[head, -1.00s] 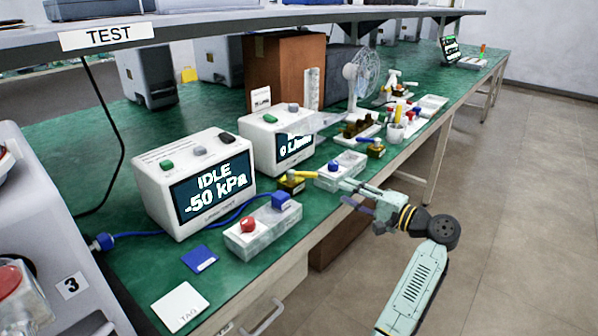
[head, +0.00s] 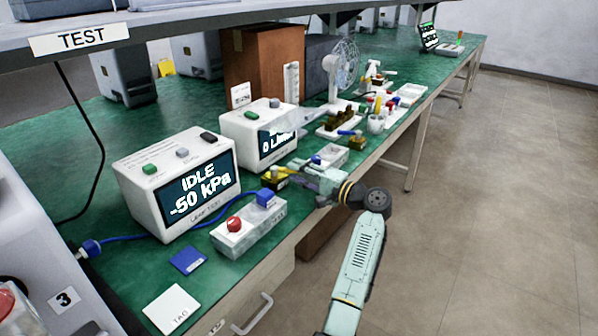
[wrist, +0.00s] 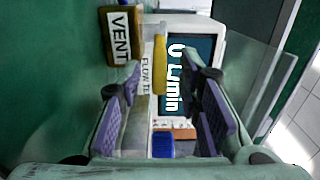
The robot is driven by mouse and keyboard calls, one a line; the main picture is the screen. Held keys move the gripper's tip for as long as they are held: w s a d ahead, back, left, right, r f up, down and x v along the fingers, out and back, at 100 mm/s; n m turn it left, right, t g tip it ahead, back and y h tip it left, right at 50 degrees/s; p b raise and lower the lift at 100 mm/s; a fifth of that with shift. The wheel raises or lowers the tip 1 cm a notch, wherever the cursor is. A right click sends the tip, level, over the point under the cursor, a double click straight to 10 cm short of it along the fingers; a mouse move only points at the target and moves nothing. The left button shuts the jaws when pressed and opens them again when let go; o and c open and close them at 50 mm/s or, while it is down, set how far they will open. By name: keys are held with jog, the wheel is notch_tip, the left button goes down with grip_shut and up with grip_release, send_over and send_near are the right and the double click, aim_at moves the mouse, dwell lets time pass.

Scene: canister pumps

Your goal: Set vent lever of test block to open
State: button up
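The yellow vent lever (head: 274,172) sits on a small brass block (head: 276,184) on the green bench. In the wrist view the brass block (wrist: 124,35) carries a VENT label, and the yellow lever (wrist: 160,66) stretches down the picture between my fingers. My gripper (head: 296,177) is just right of the lever in the head view. In the wrist view my gripper (wrist: 166,100) is open, with one finger on each side of the lever and gaps showing. Whether the lever's position counts as open cannot be told.
A white block with a red knob (head: 235,224) and blue plug stands nearer me. Two display boxes stand behind, one reading IDLE -50 kPa (head: 199,190), one in L/min (head: 278,141). A white flow block (head: 333,155) and a blue-lever brass block (head: 356,143) lie beyond my gripper.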

jog(key=shift+c, duration=0.2)
grip_shut()
dwell(0.7)
